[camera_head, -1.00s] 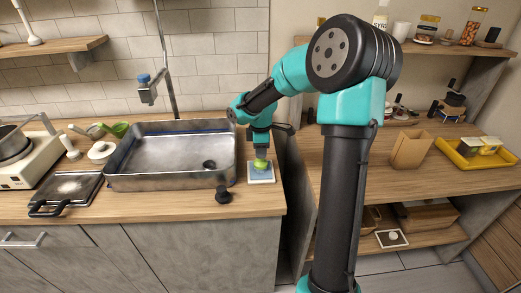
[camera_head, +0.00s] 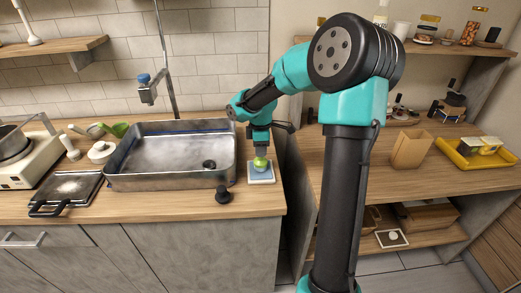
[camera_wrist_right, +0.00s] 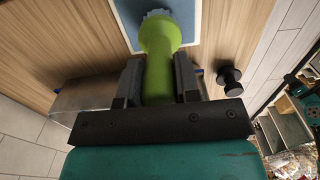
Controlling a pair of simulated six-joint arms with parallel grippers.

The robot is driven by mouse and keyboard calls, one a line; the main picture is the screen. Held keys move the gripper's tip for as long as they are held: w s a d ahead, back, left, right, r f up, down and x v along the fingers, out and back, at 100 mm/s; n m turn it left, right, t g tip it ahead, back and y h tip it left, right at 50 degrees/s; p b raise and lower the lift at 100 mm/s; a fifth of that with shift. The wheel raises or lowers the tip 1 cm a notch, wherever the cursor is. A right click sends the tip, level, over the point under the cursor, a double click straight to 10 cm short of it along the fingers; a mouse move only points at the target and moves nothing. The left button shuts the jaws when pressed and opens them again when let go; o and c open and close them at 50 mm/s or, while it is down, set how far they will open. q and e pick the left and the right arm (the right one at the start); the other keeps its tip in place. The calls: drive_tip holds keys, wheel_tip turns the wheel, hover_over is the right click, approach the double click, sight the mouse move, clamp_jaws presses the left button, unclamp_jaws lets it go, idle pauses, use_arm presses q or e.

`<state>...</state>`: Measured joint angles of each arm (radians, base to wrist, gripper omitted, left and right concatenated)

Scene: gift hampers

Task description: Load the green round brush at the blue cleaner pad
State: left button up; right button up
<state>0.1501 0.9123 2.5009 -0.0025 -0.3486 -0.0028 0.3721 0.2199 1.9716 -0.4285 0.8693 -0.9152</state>
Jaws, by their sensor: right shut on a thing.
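The green round brush (camera_head: 261,164) is held by my right gripper (camera_head: 262,151), with its head down over the blue cleaner pad. My right gripper (camera_wrist_right: 158,80) is shut on the brush's green handle (camera_wrist_right: 159,60). The blue cleaner pad (camera_head: 268,177), with its pale border, lies flat on the counter right of the sink; its blue surface also shows in the wrist view (camera_wrist_right: 129,14). The pale bristles are at the pad, but I cannot tell how firmly they touch. The gripper and brush hide part of the pad. My left gripper is not in view.
The metal sink (camera_head: 170,180) stands directly left of the pad. A black knob-like object (camera_head: 223,194) stands on the counter in front. A wooden counter (camera_head: 330,165) with a yellow tray (camera_head: 452,154) is on the right. Free counter lies in front of the pad.

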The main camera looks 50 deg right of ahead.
drive_tip(key=shift+r, duration=3.05)
